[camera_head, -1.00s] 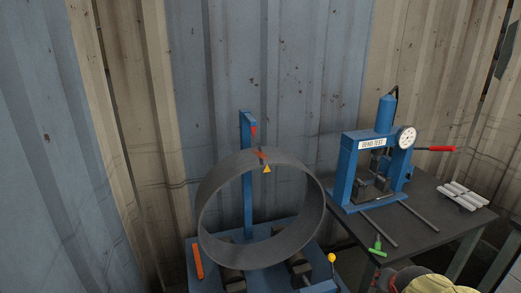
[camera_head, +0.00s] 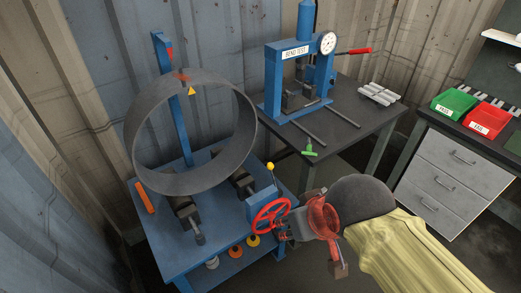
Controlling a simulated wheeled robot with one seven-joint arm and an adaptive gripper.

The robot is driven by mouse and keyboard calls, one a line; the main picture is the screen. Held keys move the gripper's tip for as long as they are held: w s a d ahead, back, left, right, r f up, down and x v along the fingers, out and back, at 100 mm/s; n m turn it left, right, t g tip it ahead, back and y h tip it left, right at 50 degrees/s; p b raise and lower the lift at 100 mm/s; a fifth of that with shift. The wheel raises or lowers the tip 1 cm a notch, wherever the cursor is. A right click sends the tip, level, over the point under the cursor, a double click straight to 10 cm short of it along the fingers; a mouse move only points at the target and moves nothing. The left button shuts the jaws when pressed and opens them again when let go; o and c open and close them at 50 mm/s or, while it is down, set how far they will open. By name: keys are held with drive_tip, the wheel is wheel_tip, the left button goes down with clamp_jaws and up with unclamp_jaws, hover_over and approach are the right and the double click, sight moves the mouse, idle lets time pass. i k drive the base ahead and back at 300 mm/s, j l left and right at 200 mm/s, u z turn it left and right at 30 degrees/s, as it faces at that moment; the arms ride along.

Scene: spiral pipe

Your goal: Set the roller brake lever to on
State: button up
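A small lever with a yellow ball knob (camera_head: 270,167) stands upright at the right edge of the blue roller stand (camera_head: 178,256); it looks like the brake lever, though no on or off marking is readable. A large grey pipe ring (camera_head: 133,128) rests on the stand's dark rollers (camera_head: 185,217). A red handwheel (camera_head: 259,218) is on the stand's front right, below the lever. My gripper (camera_head: 284,227) is close to the right side of the handwheel, below and apart from the yellow knob. Its fingers are small and partly hidden, and I cannot tell whether they touch the wheel.
A blue bend test press (camera_head: 270,85) and a green-handled tool (camera_head: 309,149) are on the dark table (camera_head: 362,125) behind. Green (camera_head: 453,102) and red (camera_head: 490,116) bins sit on the right workbench. An orange bar (camera_head: 145,197) lies at the stand's left.

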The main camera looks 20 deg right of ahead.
sight(270, 166)
drive_tip(key=i+l+u, duration=0.3)
drive_tip(key=i, duration=0.2)
drive_tip(key=i+l+u, duration=0.35)
drive_tip(key=i, duration=0.1)
